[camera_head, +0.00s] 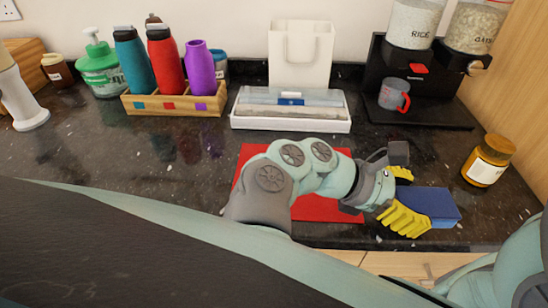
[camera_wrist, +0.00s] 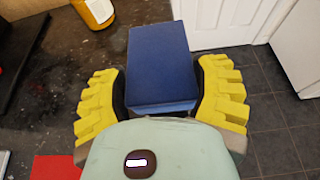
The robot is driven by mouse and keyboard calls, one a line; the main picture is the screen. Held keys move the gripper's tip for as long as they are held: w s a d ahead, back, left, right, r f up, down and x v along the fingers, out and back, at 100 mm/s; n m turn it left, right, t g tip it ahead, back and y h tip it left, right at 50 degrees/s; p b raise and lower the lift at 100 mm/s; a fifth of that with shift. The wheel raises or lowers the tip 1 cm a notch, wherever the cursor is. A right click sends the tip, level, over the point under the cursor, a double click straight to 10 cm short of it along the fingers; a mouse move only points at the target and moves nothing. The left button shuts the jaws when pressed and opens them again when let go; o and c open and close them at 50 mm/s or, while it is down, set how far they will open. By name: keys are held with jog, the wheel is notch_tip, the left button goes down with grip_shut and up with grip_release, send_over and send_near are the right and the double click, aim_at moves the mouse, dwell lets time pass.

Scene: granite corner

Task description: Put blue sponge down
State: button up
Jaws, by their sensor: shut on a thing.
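The blue sponge (camera_head: 434,206) is a rectangular block at the right of the head view. My gripper (camera_head: 405,200) has yellow ridged fingers and is shut on the sponge. In the wrist view the sponge (camera_wrist: 158,65) sits between the two yellow fingers (camera_wrist: 163,100) and sticks out past their tips. In the head view it appears over the dark counter's front right part, near the front edge. I cannot tell whether its underside touches the counter.
A red mat (camera_head: 325,207) lies left of my gripper, partly behind my arm. A yellow-lidded jar (camera_head: 487,162) stands right of the sponge. A black dispenser stand (camera_head: 420,113) with a grey mug (camera_head: 392,94) is behind. Bare counter (camera_head: 190,165) lies to the left.

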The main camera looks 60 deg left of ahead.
aim_at(414, 192)
jog(key=w, duration=0.1)
jog(key=w+a, duration=0.1)
jog(key=w, duration=0.3)
jog(key=shift+w+a+f, duration=0.15)
jog(key=shift+a, duration=0.1)
jog(key=shift+w+a+f+p, duration=0.15)
jog(key=shift+w+p, duration=0.15)
jog(key=shift+w, duration=0.45)
notch_tip(414, 192, down, 3)
jog(key=shift+s+f, duration=0.1)
jog(key=shift+f, duration=0.15)
jog(key=shift+f, duration=0.25)
jog(key=o, duration=1)
jog(key=shift+r, duration=0.1)
